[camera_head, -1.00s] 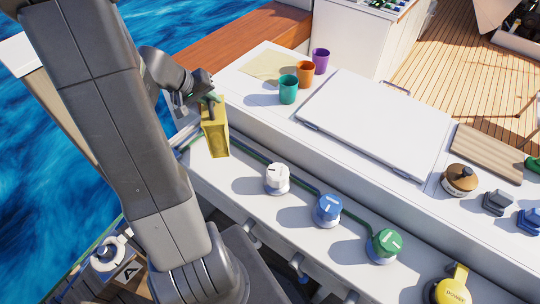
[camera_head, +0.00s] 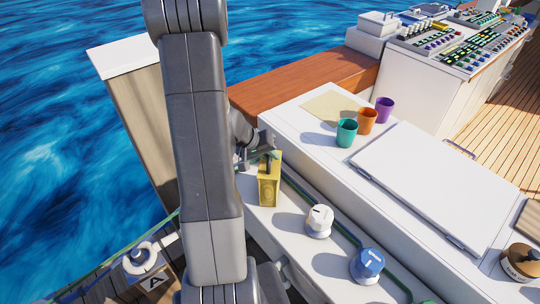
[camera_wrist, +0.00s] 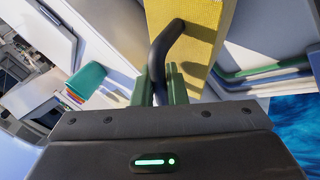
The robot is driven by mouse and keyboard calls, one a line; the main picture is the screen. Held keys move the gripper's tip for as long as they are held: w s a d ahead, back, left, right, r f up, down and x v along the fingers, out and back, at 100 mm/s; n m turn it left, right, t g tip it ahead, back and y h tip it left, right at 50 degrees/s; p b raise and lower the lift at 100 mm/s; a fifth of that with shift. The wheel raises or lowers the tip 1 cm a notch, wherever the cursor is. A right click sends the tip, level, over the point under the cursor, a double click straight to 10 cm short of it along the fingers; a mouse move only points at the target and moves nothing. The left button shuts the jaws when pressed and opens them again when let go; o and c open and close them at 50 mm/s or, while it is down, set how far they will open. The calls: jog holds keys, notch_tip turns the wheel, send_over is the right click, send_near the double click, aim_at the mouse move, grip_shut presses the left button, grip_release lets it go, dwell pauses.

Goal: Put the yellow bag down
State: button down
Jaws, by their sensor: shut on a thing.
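The yellow bag (camera_head: 269,188) is a boxy upright bag with a dark handle. It hangs from my gripper (camera_head: 264,153) at the left end of the white counter, left of the white knob. In the wrist view my gripper (camera_wrist: 162,90) has its green fingers shut on the black handle, and the yellow bag (camera_wrist: 195,40) fills the top middle. I cannot tell whether the bag's bottom touches the counter's lower ledge.
A white knob (camera_head: 319,221) and a blue knob (camera_head: 367,265) stand on the lower ledge. Teal (camera_head: 346,133), orange (camera_head: 367,121) and purple (camera_head: 384,110) cups stand on the upper counter beside a white hatch lid (camera_head: 430,185). A beige mat (camera_head: 335,106) lies behind the cups.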

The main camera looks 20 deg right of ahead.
jog(key=shift+f+b, duration=0.2)
jog(key=shift+b, duration=0.15)
jog(key=c, duration=1.5)
grip_release()
jog(key=shift+o, duration=0.2)
jog(key=shift+r, duration=0.15)
jog(key=shift+a+r+p, duration=0.1)
jog(key=shift+r+p, duration=0.1)
jog(key=shift+p, duration=0.25)
jog(key=w+v, duration=0.1)
jog(key=v, duration=1)
jog(key=shift+s+a+r, duration=0.2)
jog(key=shift+s+r, duration=0.15)
jog(key=shift+s, duration=0.15)
